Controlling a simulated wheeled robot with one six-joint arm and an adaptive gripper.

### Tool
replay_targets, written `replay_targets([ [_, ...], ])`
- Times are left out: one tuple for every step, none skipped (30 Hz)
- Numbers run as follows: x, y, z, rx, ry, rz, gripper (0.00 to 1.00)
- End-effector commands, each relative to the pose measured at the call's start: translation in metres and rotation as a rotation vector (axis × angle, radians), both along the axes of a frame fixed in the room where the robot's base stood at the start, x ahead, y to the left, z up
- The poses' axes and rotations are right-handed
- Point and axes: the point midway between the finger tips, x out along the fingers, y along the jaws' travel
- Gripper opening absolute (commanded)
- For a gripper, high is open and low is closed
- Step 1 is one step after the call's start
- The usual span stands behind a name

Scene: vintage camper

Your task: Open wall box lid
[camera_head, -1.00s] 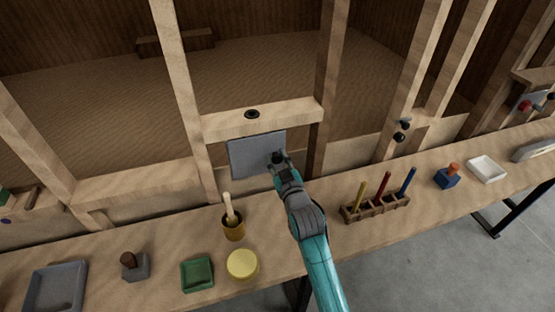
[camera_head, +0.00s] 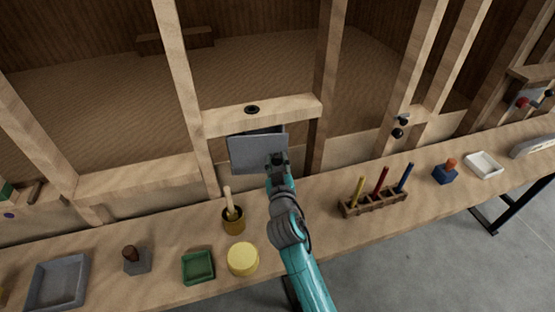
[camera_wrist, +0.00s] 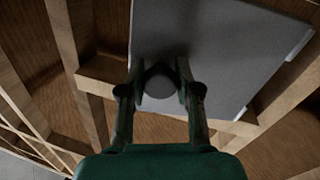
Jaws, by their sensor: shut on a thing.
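The wall box lid (camera_head: 252,154) is a flat grey panel below a wooden crossbar between two uprights. It now stands tilted out from the wall, with a dark gap (camera_head: 262,130) above its top edge. My gripper (camera_head: 278,160) is at the lid's right side. The inside of the box is mostly hidden behind the lid.
The bench below holds a brown cup with a wooden handle (camera_head: 233,217), a yellow round piece (camera_head: 243,259), a green tray (camera_head: 198,267) and a rack of coloured sticks (camera_head: 374,202). A wooden crossbar (camera_head: 280,114) runs just above the lid.

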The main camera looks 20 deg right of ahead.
Motion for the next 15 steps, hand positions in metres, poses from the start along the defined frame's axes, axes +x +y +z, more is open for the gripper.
replay_targets([
  [-0.002, 0.003, 0.0, -0.001, -0.001, -0.015, 0.0],
  [-0.003, 0.003, 0.0, -0.001, -0.001, -0.026, 0.0],
  [-0.004, 0.005, 0.0, -0.001, -0.001, -0.042, 0.0],
  [-0.005, 0.005, 0.0, 0.0, -0.001, -0.054, 0.0],
  [-0.006, 0.005, 0.001, -0.001, -0.002, -0.066, 0.0],
  [-0.008, 0.007, 0.0, -0.001, -0.001, -0.083, 0.0],
  [-0.009, 0.008, 0.001, 0.0, -0.002, -0.094, 0.0],
  [-0.011, 0.008, 0.0, 0.001, -0.001, -0.107, 0.0],
  [-0.013, 0.009, 0.001, 0.0, -0.002, -0.124, 0.0],
  [-0.014, 0.011, 0.0, 0.0, -0.001, -0.137, 0.0],
  [-0.016, 0.012, 0.001, 0.0, -0.002, -0.151, 0.0],
  [-0.018, 0.013, 0.001, -0.001, -0.002, -0.171, 0.0],
  [-0.02, 0.014, 0.001, 0.0, -0.001, -0.185, 0.0],
  [-0.021, 0.016, 0.001, 0.0, -0.002, -0.201, 0.0],
  [-0.024, 0.018, 0.001, 0.0, -0.002, -0.223, 0.0],
])
